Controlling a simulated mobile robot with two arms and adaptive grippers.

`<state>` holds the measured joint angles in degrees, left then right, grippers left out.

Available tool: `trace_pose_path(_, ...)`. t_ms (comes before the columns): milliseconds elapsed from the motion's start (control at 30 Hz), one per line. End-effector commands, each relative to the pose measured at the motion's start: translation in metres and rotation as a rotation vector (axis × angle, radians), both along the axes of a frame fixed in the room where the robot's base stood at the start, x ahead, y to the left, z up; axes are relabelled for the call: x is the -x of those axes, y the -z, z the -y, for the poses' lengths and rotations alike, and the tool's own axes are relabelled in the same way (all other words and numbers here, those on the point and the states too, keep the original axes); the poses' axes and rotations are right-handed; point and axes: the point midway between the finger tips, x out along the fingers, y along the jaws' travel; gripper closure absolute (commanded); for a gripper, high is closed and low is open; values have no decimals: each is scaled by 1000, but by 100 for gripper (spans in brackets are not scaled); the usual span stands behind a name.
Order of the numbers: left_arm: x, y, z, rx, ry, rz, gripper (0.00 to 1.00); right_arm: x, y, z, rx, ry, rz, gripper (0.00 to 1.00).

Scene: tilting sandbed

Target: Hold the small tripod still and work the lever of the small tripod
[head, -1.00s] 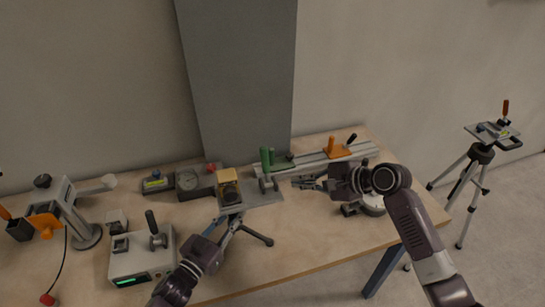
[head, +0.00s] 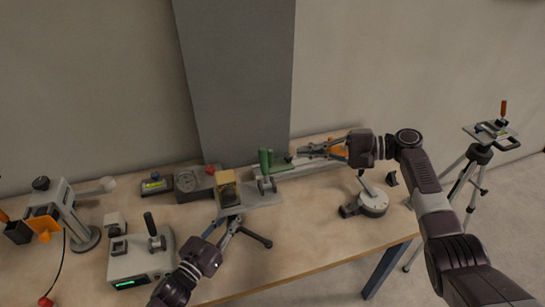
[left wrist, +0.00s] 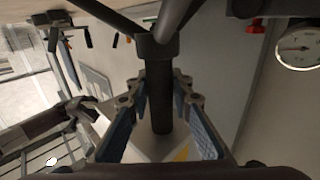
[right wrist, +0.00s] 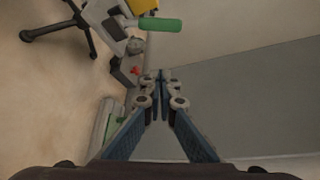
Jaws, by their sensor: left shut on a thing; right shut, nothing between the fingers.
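The small tripod (head: 257,239) stands on the table with dark splayed legs. A grey plate on top carries a yellow-and-black block (head: 228,188) and a lever with a green handle (head: 265,162), which points up. My left gripper (head: 226,226) is shut on the tripod's dark centre column (left wrist: 159,105), below the point where the legs meet in the left wrist view. My right gripper (head: 305,152) is shut and empty, behind and to the right of the lever, apart from it. In the right wrist view the green handle (right wrist: 160,25) shows above the closed fingertips (right wrist: 160,78).
A rail (head: 300,167) with an orange clamp lies behind the tripod, partly hidden by my right gripper. A round grey base (head: 373,204) stands to the right. A box with a green display (head: 140,265) and a gauge block (head: 192,182) stand left. The front right tabletop is clear.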

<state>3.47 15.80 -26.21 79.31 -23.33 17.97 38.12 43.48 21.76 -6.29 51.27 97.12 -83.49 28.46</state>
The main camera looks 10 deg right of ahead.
Motion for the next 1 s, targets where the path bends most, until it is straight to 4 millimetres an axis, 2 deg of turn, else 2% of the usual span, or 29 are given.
trace_pose_path(267,0,0,0,-1,0,-1,100,-2,2,-9,0,-1,-2,100)
trace_pose_path(367,0,0,0,-1,0,-1,100,-6,5,-22,-1,-2,-2,100)
trace_pose_path(733,0,0,0,-1,0,-1,100,-28,22,-97,0,-2,-4,100)
trace_pose_path(1000,0,1,-1,0,-1,-1,100,-7,14,-94,3,1,-1,100)
